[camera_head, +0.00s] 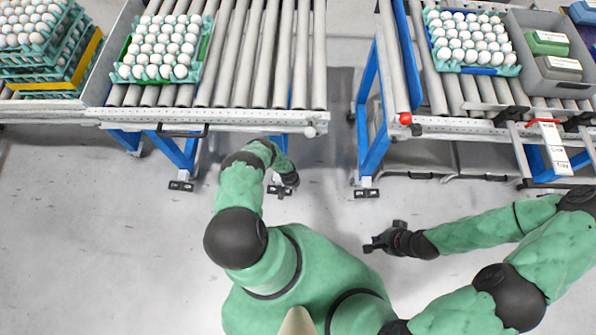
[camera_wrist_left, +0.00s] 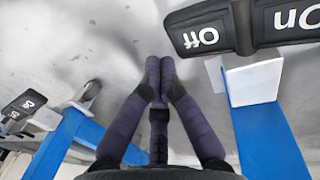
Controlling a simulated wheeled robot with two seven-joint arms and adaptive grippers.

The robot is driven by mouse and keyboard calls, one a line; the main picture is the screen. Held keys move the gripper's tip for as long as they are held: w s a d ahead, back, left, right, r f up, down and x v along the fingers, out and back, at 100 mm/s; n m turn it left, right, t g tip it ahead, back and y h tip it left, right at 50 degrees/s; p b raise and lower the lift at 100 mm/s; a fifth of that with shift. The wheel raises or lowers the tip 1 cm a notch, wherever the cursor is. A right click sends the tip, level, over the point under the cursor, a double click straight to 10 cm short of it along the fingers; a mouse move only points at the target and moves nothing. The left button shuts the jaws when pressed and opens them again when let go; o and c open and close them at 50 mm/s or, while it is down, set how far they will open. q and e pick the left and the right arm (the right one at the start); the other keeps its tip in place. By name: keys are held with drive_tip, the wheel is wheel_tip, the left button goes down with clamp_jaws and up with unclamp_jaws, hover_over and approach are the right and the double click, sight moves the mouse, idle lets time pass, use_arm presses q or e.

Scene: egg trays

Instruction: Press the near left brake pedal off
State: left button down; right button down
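Black brake pedals sit low by the feet of the blue conveyor legs. In the head view, one is at the left conveyor's left leg (camera_head: 181,186), one at its right leg (camera_head: 279,190), and one at the right conveyor's near left leg (camera_head: 366,193). The left wrist view shows a large pedal marked Off (camera_wrist_left: 203,38) and On, upside down, at the upper right. A smaller pedal (camera_wrist_left: 22,106) shows at the left. My left gripper (camera_head: 290,180) is shut and empty, fingertips together (camera_wrist_left: 160,62), beside the large pedal, apart from it. My right gripper (camera_head: 380,236) is open and empty.
The left conveyor (camera_head: 262,50) and right conveyor (camera_head: 470,122) stand ahead with an aisle between them. Egg trays (camera_head: 207,45) and a grey bin (camera_head: 515,65) rest above. A blue leg (camera_wrist_left: 265,135) rises beside my left gripper. The near floor (camera_head: 90,240) is clear.

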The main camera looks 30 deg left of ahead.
use_arm(q)
drive_tip(key=shift+r+p, duration=0.65)
drive_tip(key=shift+r, duration=0.25)
use_arm(e)
drive_tip(key=shift+s+r, duration=0.4)
drive_tip(key=shift+r, duration=0.25)
